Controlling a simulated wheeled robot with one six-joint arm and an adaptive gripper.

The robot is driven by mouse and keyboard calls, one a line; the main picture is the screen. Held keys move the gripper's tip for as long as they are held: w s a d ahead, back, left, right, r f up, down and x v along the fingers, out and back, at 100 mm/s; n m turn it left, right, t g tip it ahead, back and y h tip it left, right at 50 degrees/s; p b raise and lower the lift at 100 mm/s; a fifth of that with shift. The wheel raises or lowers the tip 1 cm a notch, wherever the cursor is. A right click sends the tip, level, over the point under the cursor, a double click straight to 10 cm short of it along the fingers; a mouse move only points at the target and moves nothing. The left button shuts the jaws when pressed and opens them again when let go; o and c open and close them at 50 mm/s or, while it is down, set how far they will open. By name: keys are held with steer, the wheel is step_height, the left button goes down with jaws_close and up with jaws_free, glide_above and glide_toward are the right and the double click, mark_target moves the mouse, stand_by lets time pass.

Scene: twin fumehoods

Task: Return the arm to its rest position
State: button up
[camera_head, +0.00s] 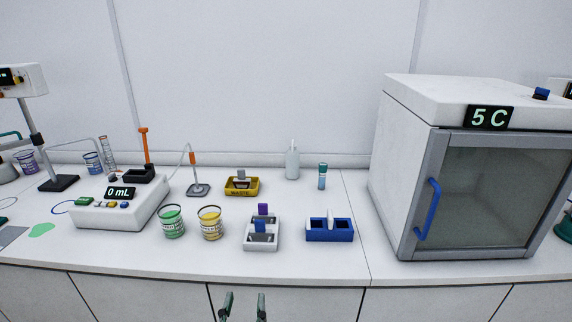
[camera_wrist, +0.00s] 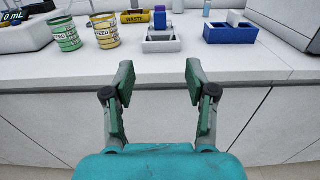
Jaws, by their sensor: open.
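My gripper (camera_wrist: 158,85) is open and empty in the wrist view, with its two green fingers wide apart. In that view it is in front of the bench's front face, below and short of the items on the top. In the head view only the fingertips of my gripper (camera_head: 244,304) show, at the bottom edge, before the cabinet doors. The rest of the arm is out of view. Nothing touches the fingers.
The white bench (camera_head: 310,269) carries a green cup (camera_head: 171,222), a yellow cup (camera_head: 210,223), a grey rack (camera_head: 261,243), a blue rack (camera_head: 330,234), a yellow waste tray (camera_head: 241,193) and a cabinet reading 5 C (camera_head: 402,165). The bench's front strip is clear.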

steer(key=s+d+f+m+g+y, duration=0.3)
steer(key=s+d+f+m, duration=1)
steer(key=s+d+f, duration=0.4)
steer(key=s+d+r+m, duration=0.2)
steer(key=s+d+m, duration=0.1)
steer(key=s+m, duration=0.4)
steer(key=s+d+r+m+h, duration=0.1)
steer(key=s+d+r+m, duration=0.1)
steer(key=s+m, duration=0.5)
steer(key=s+d+r+m+h, duration=0.1)
steer(key=s+d+r+m, duration=0.1)
steer(key=s+d+m, duration=0.3)
steer(key=s+m, duration=0.2)
steer(key=m, duration=0.1)
steer(key=shift+s+r+m, duration=0.15)
steer(key=shift+s+m, duration=0.05)
steer(key=shift+m, duration=0.1)
